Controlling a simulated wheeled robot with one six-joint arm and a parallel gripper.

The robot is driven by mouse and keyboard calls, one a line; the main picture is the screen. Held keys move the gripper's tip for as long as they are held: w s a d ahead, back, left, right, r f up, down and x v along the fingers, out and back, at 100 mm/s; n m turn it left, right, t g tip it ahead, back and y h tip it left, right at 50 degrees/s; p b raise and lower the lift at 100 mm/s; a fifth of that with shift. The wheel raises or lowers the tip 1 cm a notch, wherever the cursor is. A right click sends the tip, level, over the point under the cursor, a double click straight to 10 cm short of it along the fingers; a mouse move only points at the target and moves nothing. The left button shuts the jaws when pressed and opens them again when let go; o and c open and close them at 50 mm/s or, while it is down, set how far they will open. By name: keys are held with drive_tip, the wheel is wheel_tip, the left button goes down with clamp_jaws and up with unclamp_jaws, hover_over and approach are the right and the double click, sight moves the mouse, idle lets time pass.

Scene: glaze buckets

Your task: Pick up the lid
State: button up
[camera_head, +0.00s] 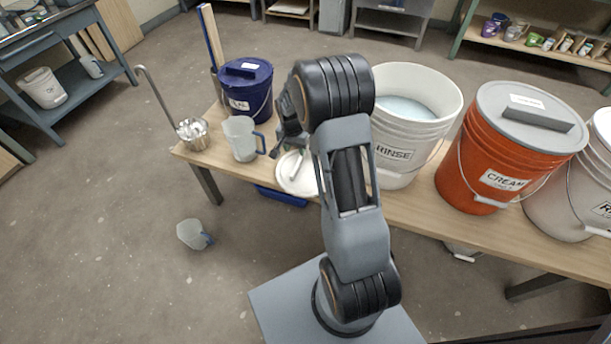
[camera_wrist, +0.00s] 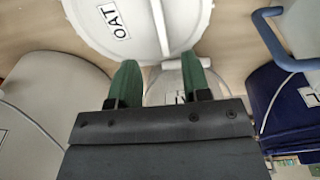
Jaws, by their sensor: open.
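A round white lid (camera_head: 292,180) lies loose on the wooden table, partly hidden behind my arm in the head view. In the wrist view the lid (camera_wrist: 95,22) has an "OAT" label and a raised bar handle (camera_wrist: 160,18). My gripper (camera_wrist: 161,62) is open, with its two green fingers pointing at the lid. The handle lines up with the gap between the fingertips. I cannot tell whether the fingers touch the lid. In the head view my gripper (camera_head: 288,140) is above the table near the lid, mostly hidden by my arm.
A white RINSE bucket (camera_head: 395,154) stands right of the lid. A clear pitcher (camera_head: 240,140) and a lidded blue bucket (camera_head: 247,105) stand left and behind. An orange CREAM bucket (camera_head: 490,160) is farther right. Another pitcher (camera_head: 190,234) is on the floor.

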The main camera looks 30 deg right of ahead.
sight(298, 163)
drive_tip(key=shift+w+d+f+b, duration=0.15)
drive_tip(key=shift+f+b, duration=0.35)
drive_tip(key=shift+f, duration=1.15)
drive_tip(key=shift+w+d+f+b, duration=0.2)
drive_tip(key=shift+f+b, duration=0.3)
drive_tip(key=shift+f, duration=1.15)
drive_tip(key=shift+w+d+f+b, duration=0.15)
drive_tip(key=shift+f+b, duration=0.35)
drive_tip(key=shift+f, duration=1.15)
drive_tip(key=shift+f, duration=0.2)
clamp_jaws()
